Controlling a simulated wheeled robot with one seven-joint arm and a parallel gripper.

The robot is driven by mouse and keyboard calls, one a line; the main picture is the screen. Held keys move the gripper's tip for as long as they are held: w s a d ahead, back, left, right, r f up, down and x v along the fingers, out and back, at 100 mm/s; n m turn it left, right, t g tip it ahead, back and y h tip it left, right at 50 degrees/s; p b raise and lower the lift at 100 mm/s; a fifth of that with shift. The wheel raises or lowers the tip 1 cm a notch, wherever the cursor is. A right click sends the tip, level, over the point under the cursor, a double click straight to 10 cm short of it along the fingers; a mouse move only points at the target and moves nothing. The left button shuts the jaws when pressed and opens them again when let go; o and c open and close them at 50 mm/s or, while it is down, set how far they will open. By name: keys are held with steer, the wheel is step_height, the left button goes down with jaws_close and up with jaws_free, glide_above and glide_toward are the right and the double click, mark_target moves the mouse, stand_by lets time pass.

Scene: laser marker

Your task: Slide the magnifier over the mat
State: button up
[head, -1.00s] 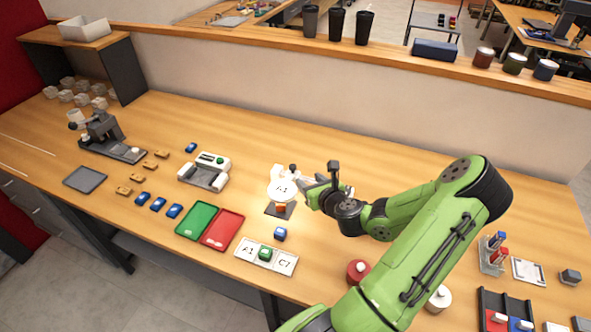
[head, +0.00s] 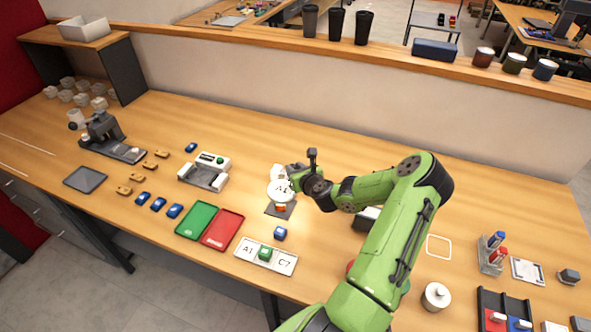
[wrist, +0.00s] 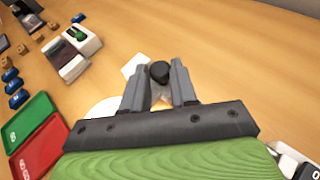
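The magnifier has a round white lens (head: 280,191), through which "A1" shows, and a white base (head: 276,170) behind it. The lens stands over the back of the dark mat (head: 272,210) in the head view. An orange piece (head: 280,207) is on the mat. My gripper (head: 294,178) is at the magnifier's right side. In the wrist view, the black knob (wrist: 160,72) sits between the fingertips of my gripper (wrist: 161,70). Whether the fingers press on it cannot be told. My gripper hides part of the white lens (wrist: 104,107) there.
A blue block (head: 280,233) stands just in front of the mat. A white plate (head: 284,266) with a green block (head: 265,253) is nearer the front edge. Red (head: 223,229) and green (head: 196,219) trays lie to the left. The table behind is clear.

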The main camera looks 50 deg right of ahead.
jaws_close()
steer(key=shift+w+a+r+p, duration=0.1)
steer(key=shift+w+a+p, duration=0.25)
steer(key=shift+p, duration=0.5)
steer(key=shift+w+d, duration=0.1)
steer(key=shift+d, duration=0.05)
steer(key=o, duration=0.6)
jaws_free()
steer(key=shift+w, duration=0.15)
